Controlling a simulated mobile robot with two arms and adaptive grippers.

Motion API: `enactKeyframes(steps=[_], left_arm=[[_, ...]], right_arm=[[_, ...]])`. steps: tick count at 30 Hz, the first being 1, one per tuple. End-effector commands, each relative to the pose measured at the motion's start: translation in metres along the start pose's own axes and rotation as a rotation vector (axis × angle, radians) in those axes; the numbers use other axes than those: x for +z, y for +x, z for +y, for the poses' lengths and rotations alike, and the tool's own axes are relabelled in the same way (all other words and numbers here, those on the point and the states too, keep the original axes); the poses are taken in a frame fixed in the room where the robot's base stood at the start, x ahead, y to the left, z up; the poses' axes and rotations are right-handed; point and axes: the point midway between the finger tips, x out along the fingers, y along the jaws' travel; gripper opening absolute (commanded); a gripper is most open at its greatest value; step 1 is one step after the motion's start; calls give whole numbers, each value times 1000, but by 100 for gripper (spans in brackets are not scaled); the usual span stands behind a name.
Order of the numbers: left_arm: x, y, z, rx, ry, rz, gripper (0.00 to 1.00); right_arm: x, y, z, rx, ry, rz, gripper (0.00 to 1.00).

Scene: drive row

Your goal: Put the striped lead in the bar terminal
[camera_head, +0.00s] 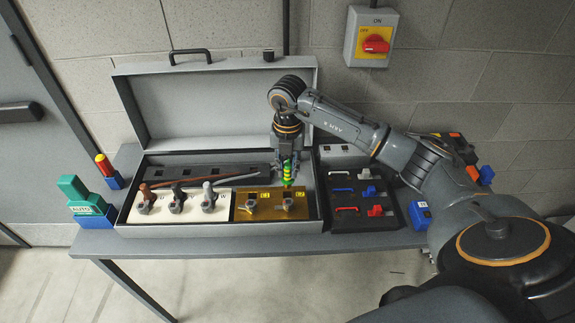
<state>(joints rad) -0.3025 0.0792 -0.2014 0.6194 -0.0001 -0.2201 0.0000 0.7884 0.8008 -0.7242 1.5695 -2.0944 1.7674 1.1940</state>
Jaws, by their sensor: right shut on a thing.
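The striped lead (287,174), green and yellow, is upright in my right gripper (285,158), which is shut on it. It is inside the open grey case, above the right part of the brass bar (269,211). The bar has two dark square openings with a grey clamp in front of each. I cannot tell whether the lead's lower end touches the bar. A white block (180,207) with several terminals lies left of the bar. My left gripper is not in view.
The case lid (222,101) stands open at the back. A black tray (350,202) with red and blue parts stands right of the case. A green block (80,193) and a red-yellow piece (104,166) stand left. A switch box (371,37) is on the wall.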

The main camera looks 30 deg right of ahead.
Motion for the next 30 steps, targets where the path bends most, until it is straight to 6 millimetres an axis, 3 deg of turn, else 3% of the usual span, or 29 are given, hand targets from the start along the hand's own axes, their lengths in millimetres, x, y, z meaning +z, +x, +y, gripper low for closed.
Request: enactKeyframes(steps=[11,30], left_arm=[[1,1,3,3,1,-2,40],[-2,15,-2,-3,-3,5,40]], right_arm=[[0,1,0,0,0,0,0],[0,20,0,0,0,0,0]])
